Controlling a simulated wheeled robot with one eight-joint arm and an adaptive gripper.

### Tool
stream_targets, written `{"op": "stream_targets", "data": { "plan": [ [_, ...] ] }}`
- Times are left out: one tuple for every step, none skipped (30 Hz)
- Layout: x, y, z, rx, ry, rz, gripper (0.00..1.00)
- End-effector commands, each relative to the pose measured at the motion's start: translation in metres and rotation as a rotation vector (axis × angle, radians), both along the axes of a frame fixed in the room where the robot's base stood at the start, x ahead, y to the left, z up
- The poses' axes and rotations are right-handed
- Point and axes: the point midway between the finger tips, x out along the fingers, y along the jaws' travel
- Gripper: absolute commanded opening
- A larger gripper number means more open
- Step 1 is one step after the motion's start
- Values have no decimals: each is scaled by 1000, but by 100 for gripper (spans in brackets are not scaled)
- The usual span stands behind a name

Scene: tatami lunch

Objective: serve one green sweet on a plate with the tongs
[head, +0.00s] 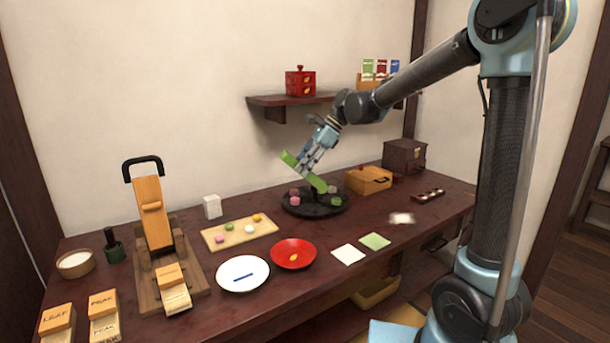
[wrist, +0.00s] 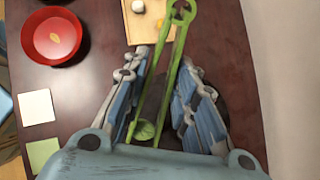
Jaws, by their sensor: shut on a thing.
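My gripper (head: 307,168) is shut on green tongs (head: 290,160), held slanted above the round black tray (head: 315,210). In the wrist view the tongs (wrist: 174,60) run lengthwise between my fingers (wrist: 161,75). A ribbed green round shape shows at their lower end; I cannot tell whether it is a tong tip or a sweet. Green sweets (head: 336,201) and pink sweets (head: 295,201) sit on the tray, partly hidden by the tongs. A wooden board (head: 262,232) holds a green sweet (head: 229,227) among pink, white and yellow ones. A white plate (head: 232,283) with a blue stroke and a red plate (head: 280,260) stand in front.
White and green paper squares (head: 375,241) lie right of the plates. A wooden box (head: 369,180) stands right of the tray. A shelf (head: 290,100) with a red box (head: 300,81) hangs behind my arm. A wooden slicer-like stand (head: 153,215) fills the left side.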

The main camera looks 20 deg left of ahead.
Motion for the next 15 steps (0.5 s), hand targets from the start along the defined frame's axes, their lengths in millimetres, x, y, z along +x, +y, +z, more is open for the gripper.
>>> {"op": "stream_targets", "data": {
  "plan": [
    [0,0,5,0,0,0,0],
    [0,0,8,0,0,0,0],
    [0,0,12,0,0,0,0],
    [0,0,15,0,0,0,0],
    [0,0,17,0,0,0,0],
    [0,0,22,0,0,0,0],
    [0,0,24,0,0,0,0],
    [0,0,27,0,0,0,0],
    [0,0,31,0,0,0,0],
    [0,0,34,0,0,0,0],
    [0,0,37,0,0,0,0],
    [0,0,40,0,0,0,0],
    [0,0,43,0,0,0,0],
    [0,0,45,0,0,0,0],
    [0,0,47,0,0,0,0]
  ]
}}
